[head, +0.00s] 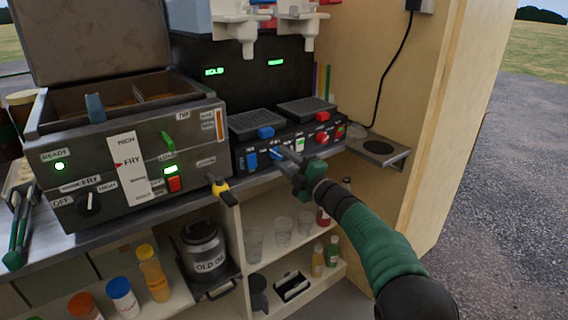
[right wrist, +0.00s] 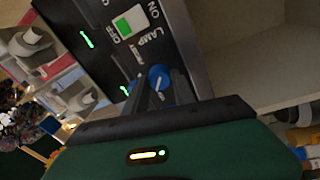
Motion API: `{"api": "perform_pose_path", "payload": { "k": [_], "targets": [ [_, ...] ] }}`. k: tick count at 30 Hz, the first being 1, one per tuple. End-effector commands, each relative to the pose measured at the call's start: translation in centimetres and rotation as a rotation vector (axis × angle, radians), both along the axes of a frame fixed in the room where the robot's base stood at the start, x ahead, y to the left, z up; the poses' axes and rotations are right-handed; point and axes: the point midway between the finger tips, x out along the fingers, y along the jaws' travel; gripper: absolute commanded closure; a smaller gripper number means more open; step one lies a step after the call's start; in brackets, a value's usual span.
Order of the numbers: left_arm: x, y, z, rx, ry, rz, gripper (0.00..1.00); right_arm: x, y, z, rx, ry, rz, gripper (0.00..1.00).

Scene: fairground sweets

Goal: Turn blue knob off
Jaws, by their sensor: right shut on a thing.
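The blue knob (right wrist: 159,78) has a pale pointer line and sits on the dark front panel of the black machine (head: 291,136), beside a lamp switch marked ON and OFF in the right wrist view. My right gripper (head: 281,154) reaches in from the right and is shut on the blue knob, one dark finger on each side of it. In the head view the gripper hides most of the knob. In the right wrist view the fingers (right wrist: 164,86) are close against the panel. My left gripper is not in view.
A fryer (head: 140,150) with dials and switches stands to the left. A yellow-and-black tap handle (head: 221,190) juts out between the machines. White dispenser nozzles (head: 300,33) hang above. Glasses and bottles stand on the shelf below. A small side shelf (head: 378,150) is at right.

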Motion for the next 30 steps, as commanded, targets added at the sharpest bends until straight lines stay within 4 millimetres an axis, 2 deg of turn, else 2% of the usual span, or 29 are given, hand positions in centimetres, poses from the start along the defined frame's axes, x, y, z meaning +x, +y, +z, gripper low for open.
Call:
{"api": "perform_pose_path", "payload": {
  "k": [1, 12, 27, 28, 30],
  "targets": [
    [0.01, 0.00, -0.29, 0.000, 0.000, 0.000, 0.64, -0.04, 0.16, -0.76, -0.030, -0.009, 0.004, 1.00],
    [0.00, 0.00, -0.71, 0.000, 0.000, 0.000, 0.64, -0.02, 0.21, -0.80, -0.150, -0.093, 0.006, 1.00],
    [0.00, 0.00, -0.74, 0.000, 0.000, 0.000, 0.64, 0.00, 0.23, -0.88, -0.165, -0.103, 0.006, 1.00],
    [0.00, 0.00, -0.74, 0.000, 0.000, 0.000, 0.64, 0.00, 0.24, -0.89, -0.165, -0.103, 0.006, 0.68],
    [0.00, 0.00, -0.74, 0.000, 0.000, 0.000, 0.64, 0.00, 0.23, -0.85, -0.165, -0.103, 0.006, 0.59]
  ]
}}
